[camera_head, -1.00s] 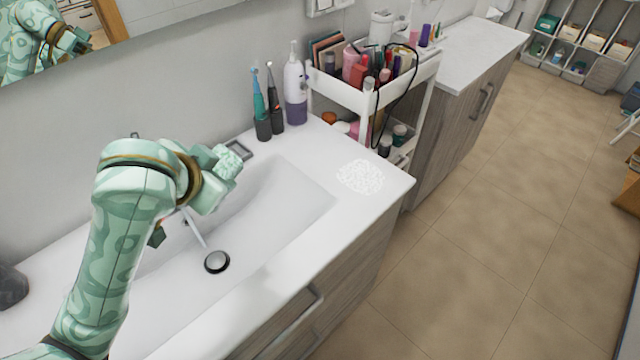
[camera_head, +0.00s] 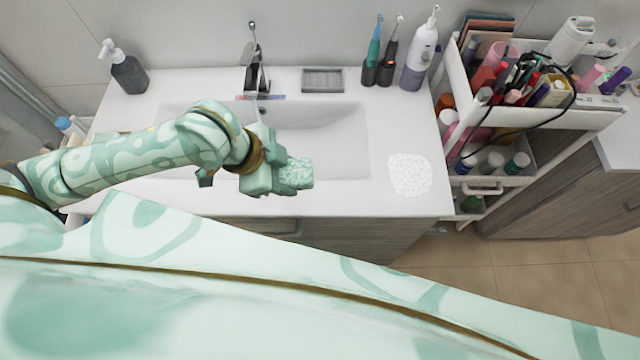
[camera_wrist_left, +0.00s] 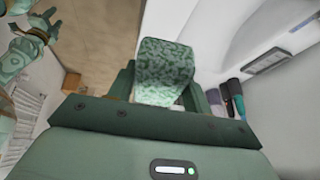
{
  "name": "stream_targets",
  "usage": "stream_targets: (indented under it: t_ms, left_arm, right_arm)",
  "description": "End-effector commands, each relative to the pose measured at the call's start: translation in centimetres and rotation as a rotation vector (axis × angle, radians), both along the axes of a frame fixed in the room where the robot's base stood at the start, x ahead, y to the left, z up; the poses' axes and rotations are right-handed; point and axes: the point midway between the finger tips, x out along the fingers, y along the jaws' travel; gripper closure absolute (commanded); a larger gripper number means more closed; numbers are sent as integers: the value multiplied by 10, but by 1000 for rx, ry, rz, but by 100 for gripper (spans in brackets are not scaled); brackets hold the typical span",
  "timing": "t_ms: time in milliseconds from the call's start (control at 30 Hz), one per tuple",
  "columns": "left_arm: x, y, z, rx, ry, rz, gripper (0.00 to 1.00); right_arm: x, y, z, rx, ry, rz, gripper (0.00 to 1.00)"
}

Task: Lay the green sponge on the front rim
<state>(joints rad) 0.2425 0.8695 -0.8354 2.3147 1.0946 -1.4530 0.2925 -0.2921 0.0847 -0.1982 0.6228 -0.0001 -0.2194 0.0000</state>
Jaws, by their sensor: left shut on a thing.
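The green sponge (camera_head: 298,172) is a small mottled pale-green block. My left gripper (camera_head: 284,177) is shut on it and holds it above the front part of the sink, near the front rim (camera_head: 338,198). In the left wrist view the sponge (camera_wrist_left: 164,70) stands out between the fingers of the left gripper (camera_wrist_left: 165,92). The front rim is the white strip between the basin (camera_head: 335,150) and the cabinet front. The gap between sponge and rim is hard to judge.
A white speckled patch (camera_head: 409,174) lies on the counter right of the basin. A faucet (camera_head: 254,75), soap dish (camera_head: 322,80), toothbrushes (camera_head: 379,60) and dark dispenser (camera_head: 124,72) stand along the back. A full cosmetics cart (camera_head: 540,108) stands right. The front rim looks bare.

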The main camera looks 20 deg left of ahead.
Motion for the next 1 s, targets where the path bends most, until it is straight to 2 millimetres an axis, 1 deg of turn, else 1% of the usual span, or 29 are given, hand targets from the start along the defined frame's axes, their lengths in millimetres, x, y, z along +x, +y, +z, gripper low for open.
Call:
stream_targets:
  t_ms: [33,100,200,267,367,600,633,700,800,1000]
  left_arm:
    - [-21,6,5,14,39,-39,69]
    - [-47,12,-2,20,81,-80,69]
    - [-71,18,-8,26,120,-110,69]
    - [-75,18,-13,28,129,-115,69]
    - [-63,10,-23,26,132,-117,69]
    - [-1,-23,-55,24,132,-117,69]
    - [5,-26,-62,26,134,-116,69]
    - [16,-31,-80,26,136,-114,69]
    - [28,-37,-97,27,134,-117,69]
    - [41,-43,-111,26,133,-116,69]
  right_arm:
    - [-3,4,21,5,2,1,55]
    - [-7,7,31,9,7,1,55]
    - [-12,11,38,13,14,3,55]
    - [-12,12,38,15,15,3,55]
    - [-11,11,36,14,13,3,55]
    - [-7,5,27,6,8,1,55]
    - [-6,4,25,5,8,0,55]
    - [-6,2,19,3,8,-1,55]
    - [-6,1,14,0,9,-1,55]
    - [-6,1,10,1,9,-1,55]
